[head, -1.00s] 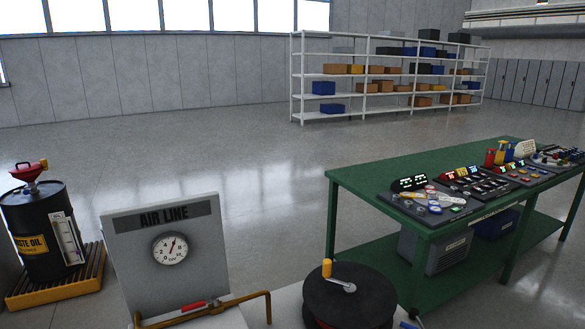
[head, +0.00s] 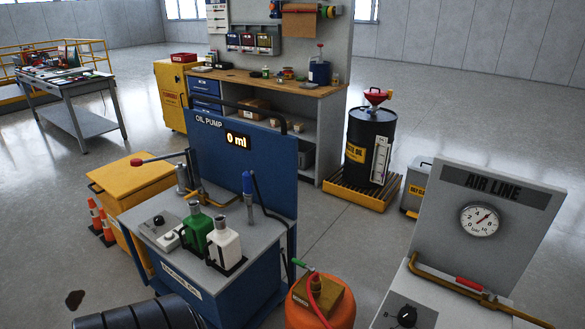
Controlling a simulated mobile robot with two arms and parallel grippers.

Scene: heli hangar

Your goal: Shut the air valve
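The AIR LINE panel (head: 505,200) stands grey and upright at the right of the head view. Its round gauge (head: 480,220) has the needle pointing to the upper right. A brass pipe (head: 430,271) runs across the front of the panel. The air valve's red handle (head: 470,284) sits on this pipe and appears to lie roughly along it. A black knob (head: 407,316) is on the grey surface below. Neither of my grippers is in view.
An orange tank (head: 318,308) with a red hose stands left of the panel. The blue oil pump station (head: 245,165) with bottles is further left. A waste oil drum (head: 370,140) stands on a yellow pallet behind.

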